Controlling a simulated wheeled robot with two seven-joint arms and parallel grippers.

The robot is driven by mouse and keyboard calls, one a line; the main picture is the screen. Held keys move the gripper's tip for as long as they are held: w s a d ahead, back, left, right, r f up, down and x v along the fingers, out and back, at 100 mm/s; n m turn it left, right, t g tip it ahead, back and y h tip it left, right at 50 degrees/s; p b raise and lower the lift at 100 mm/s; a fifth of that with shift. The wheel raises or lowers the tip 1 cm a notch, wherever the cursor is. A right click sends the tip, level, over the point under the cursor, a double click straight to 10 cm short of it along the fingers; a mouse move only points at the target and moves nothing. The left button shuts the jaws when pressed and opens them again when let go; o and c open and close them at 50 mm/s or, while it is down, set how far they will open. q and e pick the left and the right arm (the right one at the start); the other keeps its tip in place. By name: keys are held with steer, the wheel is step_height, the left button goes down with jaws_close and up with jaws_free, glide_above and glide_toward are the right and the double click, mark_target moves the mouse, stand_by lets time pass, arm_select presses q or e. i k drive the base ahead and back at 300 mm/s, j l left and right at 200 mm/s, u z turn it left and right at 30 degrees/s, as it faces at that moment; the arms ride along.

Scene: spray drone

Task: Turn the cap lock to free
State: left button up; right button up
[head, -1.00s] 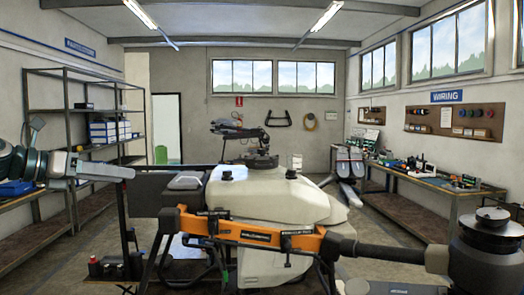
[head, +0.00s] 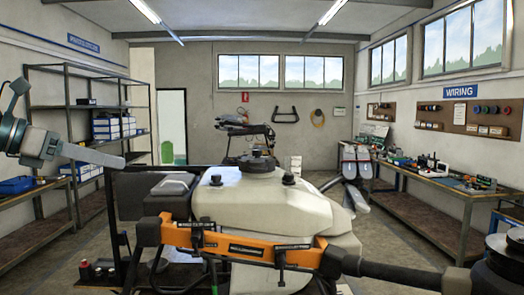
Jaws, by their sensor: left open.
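The spray drone fills the middle of the head view, with a cream tank (head: 270,208) and an orange front frame (head: 235,243). A dark round cap (head: 258,162) sits on top of the tank. Small dark knobs stand on the tank to the left (head: 216,180) and right (head: 288,179) of it. The cap's lock marking is too small to read. My left gripper (head: 115,160) is open and empty, seen edge-on at the left, well left of the cap and touching nothing.
A dark drone arm (head: 400,273) reaches to a motor (head: 505,262) at the lower right. Metal shelves (head: 85,107) with boxes stand at the left. A workbench (head: 425,183) with tools runs along the right wall.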

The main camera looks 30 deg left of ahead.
mark_target(257, 153)
steer(key=i, duration=1.55)
